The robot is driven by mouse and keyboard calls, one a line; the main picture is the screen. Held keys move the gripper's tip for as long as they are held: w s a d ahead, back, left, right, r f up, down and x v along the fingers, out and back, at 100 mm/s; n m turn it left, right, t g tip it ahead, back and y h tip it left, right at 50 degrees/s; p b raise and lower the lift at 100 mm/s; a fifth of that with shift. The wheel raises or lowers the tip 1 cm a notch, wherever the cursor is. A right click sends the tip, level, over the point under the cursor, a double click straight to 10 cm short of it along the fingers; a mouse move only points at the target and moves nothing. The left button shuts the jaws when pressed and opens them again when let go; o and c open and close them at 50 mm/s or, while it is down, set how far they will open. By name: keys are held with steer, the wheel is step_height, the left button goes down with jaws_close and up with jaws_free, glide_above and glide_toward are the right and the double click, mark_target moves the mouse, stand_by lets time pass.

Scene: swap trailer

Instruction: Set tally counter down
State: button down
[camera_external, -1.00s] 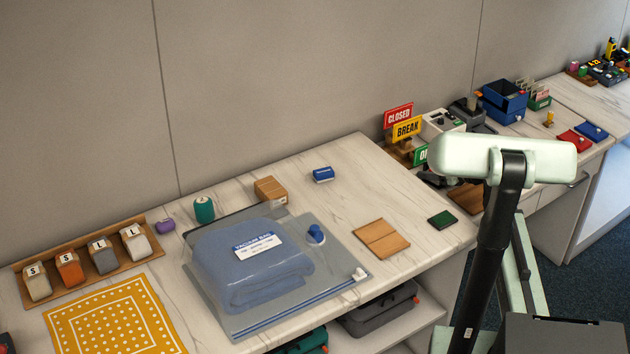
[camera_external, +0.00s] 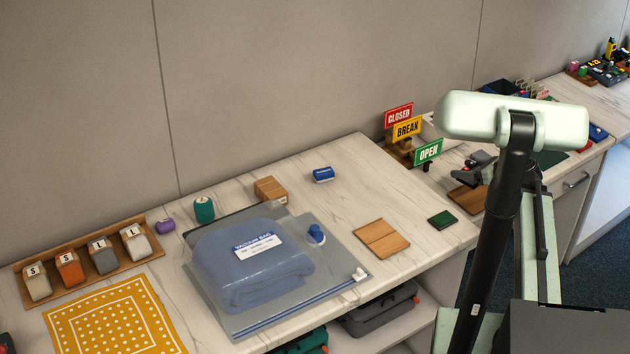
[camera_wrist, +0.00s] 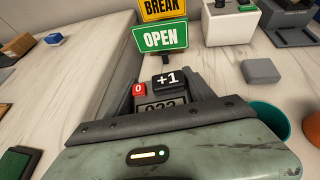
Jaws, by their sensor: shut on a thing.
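The tally counter (camera_wrist: 166,104), with a black +1 button, a red 0 button and a number window, shows in the wrist view. My gripper (camera_wrist: 164,92) is shut on it, with a dark finger at each side. Its lower part is hidden by my gripper. In the external view my gripper (camera_external: 472,168) shows dark and small, left of my arm, near the OPEN sign. The counter is hard to make out there. I cannot tell whether it touches the counter top.
The green OPEN sign (camera_wrist: 160,38) stands just beyond the tally counter. A grey block (camera_wrist: 260,71), a teal cup (camera_wrist: 268,117) and a white device (camera_wrist: 230,23) stand to its right. A wooden board (camera_external: 467,199) lies below my gripper in the external view.

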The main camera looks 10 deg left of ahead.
steer(key=shift+v, duration=0.9)
